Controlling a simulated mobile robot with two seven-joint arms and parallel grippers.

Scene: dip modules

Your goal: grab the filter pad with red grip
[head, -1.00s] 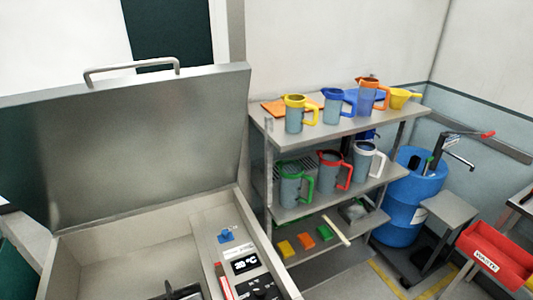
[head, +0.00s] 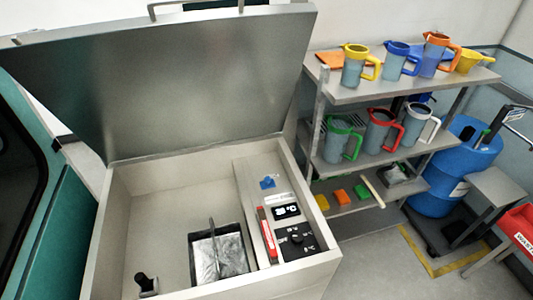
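I cannot clearly make out a filter pad with a red grip. A narrow red and white item (head: 267,234) lies on the control panel of the open steel vat, left of the display; I cannot tell what it is. Inside the vat is a dark-framed square with a crinkled silvery surface (head: 230,255), with a thin upright handle at its middle; no red shows on it. Small yellow (head: 321,202), orange (head: 340,196) and green (head: 361,191) blocks lie on the lowest shelf of the rack. Neither of my grippers is in view.
The steel vat (head: 120,215) stands open, its raised lid (head: 190,80) behind it. A dark fitting (head: 147,284) is at its lower left. The rack (head: 345,92) on the right holds several coloured jugs. A blue drum (head: 465,165) and a red bin (head: 522,228) stand farther right.

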